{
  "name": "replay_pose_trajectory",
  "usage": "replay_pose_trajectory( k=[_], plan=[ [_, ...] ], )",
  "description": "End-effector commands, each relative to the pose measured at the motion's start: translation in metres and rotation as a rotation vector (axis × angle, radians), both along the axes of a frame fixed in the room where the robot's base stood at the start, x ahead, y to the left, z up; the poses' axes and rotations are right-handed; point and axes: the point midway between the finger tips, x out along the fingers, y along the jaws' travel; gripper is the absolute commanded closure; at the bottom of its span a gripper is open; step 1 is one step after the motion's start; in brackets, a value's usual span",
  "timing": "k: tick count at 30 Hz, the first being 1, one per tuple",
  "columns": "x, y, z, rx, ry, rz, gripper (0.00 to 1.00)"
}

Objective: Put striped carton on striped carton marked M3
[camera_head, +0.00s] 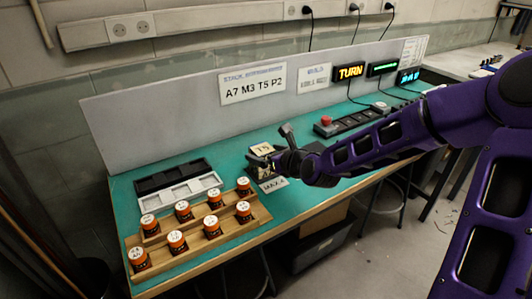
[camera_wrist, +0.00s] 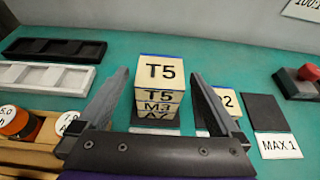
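A stack of cartons stands in front of my gripper in the wrist view. The top carton (camera_wrist: 160,72) reads T5 on its top and front, with a blue stripe along its far edge. Under it is the carton marked M3 (camera_wrist: 158,107), then one marked A7 (camera_wrist: 157,116) at the bottom. My gripper (camera_wrist: 153,78) is open, its fingers on either side of the stack with gaps showing. Another carton marked with a 2 (camera_wrist: 229,101) is partly hidden behind the right finger. In the head view my gripper (camera_head: 272,148) is at the T5 carton (camera_head: 263,150).
A sign (camera_head: 252,84) reads A7 M3 T5 P2. A black tray (camera_wrist: 52,50) and white tray (camera_wrist: 45,78) lie left. Orange-bodied jars (camera_head: 183,210) stand on wooden steps. A dark pad (camera_wrist: 264,112) with a MAX 1 label lies right, near a red button (camera_wrist: 309,73).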

Motion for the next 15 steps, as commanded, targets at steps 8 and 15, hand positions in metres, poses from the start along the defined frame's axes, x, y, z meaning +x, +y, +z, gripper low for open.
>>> replay_pose_trajectory(
  k=[8, 15],
  plan=[
    [0.000, 0.000, 0.001, -0.001, -0.001, 0.000, 0.01],
    [-0.014, -0.011, 0.012, -0.001, 0.001, -0.003, 0.01]
  ],
)
